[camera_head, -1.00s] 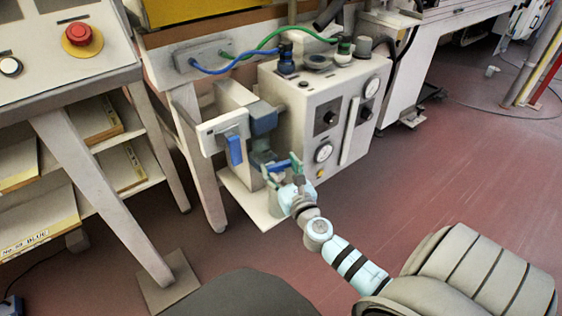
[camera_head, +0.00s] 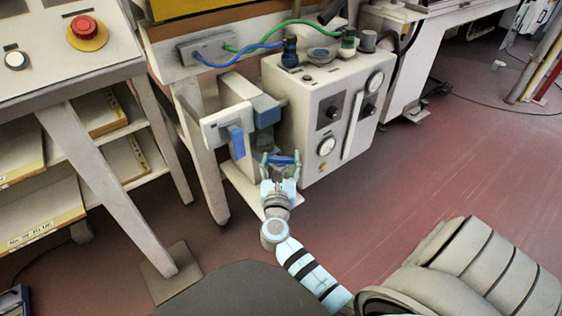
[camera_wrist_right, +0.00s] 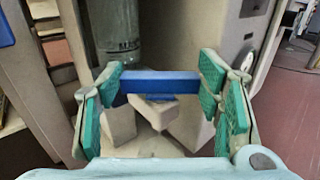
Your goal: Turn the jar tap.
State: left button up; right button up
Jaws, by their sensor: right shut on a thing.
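A blue bar-shaped handle (camera_head: 283,159), which looks like the tap's, sits low beside the white control box. In the right wrist view the blue handle (camera_wrist_right: 160,83) spans level between green finger pads. My right gripper (camera_head: 281,161) is shut on its two ends; it also fills the sides of the wrist view (camera_wrist_right: 160,88). A pale blocky piece (camera_wrist_right: 165,115) shows below the handle and may be the tap's body. A grey-green cylinder with dark lettering (camera_wrist_right: 117,35), perhaps the jar, stands behind it. My left gripper is not in view.
The control box (camera_head: 325,115) with gauges stands close right of my gripper. A white unit with a blue lever (camera_head: 236,141) is close on the left. Blue and green hoses run above. A shelf rack (camera_head: 100,190) stands at left. Red floor (camera_head: 420,165) is open at right.

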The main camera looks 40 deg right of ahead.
jog(key=o, duration=1.2)
jog(key=shift+c, duration=0.2)
notch_tip(320, 180, up, 10)
jog(key=shift+c, duration=0.4)
